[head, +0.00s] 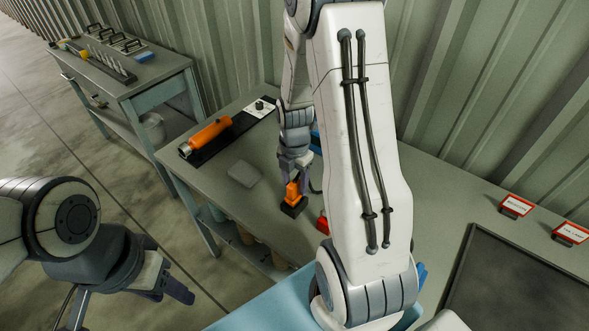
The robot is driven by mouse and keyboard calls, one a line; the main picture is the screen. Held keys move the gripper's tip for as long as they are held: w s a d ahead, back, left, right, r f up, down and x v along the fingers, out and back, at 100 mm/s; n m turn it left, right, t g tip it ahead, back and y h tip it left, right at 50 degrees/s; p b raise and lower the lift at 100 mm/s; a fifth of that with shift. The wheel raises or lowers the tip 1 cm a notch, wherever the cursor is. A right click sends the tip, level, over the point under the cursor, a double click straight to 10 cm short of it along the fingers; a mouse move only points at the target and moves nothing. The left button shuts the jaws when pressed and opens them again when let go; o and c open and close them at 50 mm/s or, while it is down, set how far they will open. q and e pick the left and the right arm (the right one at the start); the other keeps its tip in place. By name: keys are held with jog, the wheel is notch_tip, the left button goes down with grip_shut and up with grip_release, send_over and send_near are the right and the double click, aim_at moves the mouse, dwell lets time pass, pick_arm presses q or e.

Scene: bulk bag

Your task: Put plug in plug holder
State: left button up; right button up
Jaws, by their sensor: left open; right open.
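A small orange piece (292,190) with a black block (293,207) at its lower end stands on the green-grey workbench (225,187). It looks like the plug and its holder, but I cannot tell how the two parts fit together. My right gripper (295,174) points down at the top of the orange piece, with open jaws. I cannot tell whether the fingers touch it. My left gripper (176,289) is open and empty, in front of the bench at lower left. My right arm hides much of the bench's middle.
An orange cylinder (211,131) lies on a black strip at the bench's far left, near a grey flat block (244,173). A red item (322,224) is right of the black block. Red-edged labels (515,206) and a dark panel (520,285) are at right. A corrugated wall stands behind.

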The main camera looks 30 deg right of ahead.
notch_tip(320, 180, up, 12)
jog(key=s+a+r+m, duration=0.1)
jog(key=s+a+m, duration=0.15)
jog(key=a, duration=0.45)
jog(key=s+a+r+m, duration=0.15)
jog(key=a+m, duration=0.25)
jog(key=a, duration=0.4)
jog(key=s+a+m+y, duration=0.1)
jog(key=s+a+m, duration=0.7)
jog(key=s, duration=0.5)
jog(key=shift+s+a+r, duration=0.15)
jog(key=shift+s+a, duration=0.1)
jog(key=shift+a, duration=0.25)
jog(key=shift+c, duration=0.6)
jog(key=shift+a, duration=0.1)
